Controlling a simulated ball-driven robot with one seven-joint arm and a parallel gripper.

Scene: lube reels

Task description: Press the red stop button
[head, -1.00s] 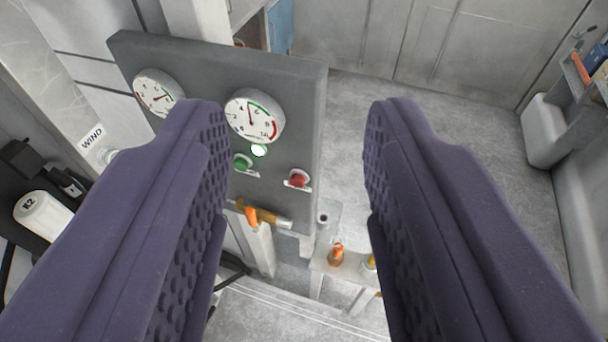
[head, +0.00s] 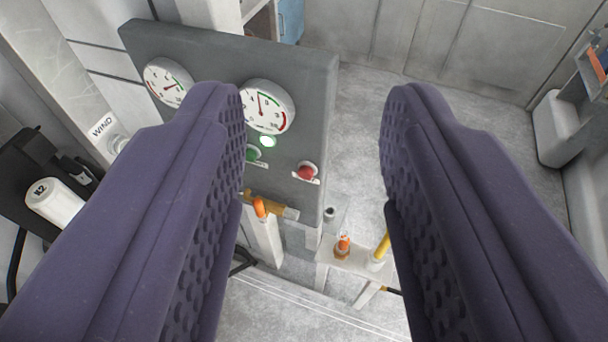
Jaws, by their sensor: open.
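The red stop button (head: 306,172) sits at the lower right of a dark grey control panel (head: 312,85), with a small label under it. It shows in the gap between my fingers, nearer the left finger. My gripper (head: 311,95) is open, with two purple padded fingers wide apart and nothing between them. The fingers appear nearer to the camera than the panel, and I see no contact with the button. A green button (head: 254,154) is left of the red one, partly hidden by the left finger.
Two round gauges, the left (head: 168,83) and the right (head: 266,106), and a lit lamp (head: 267,142) are on the panel. An orange-handled valve (head: 262,207) is below it. A low bench (head: 345,262) holds small bottles. Open grey floor (head: 360,120) lies right of the panel.

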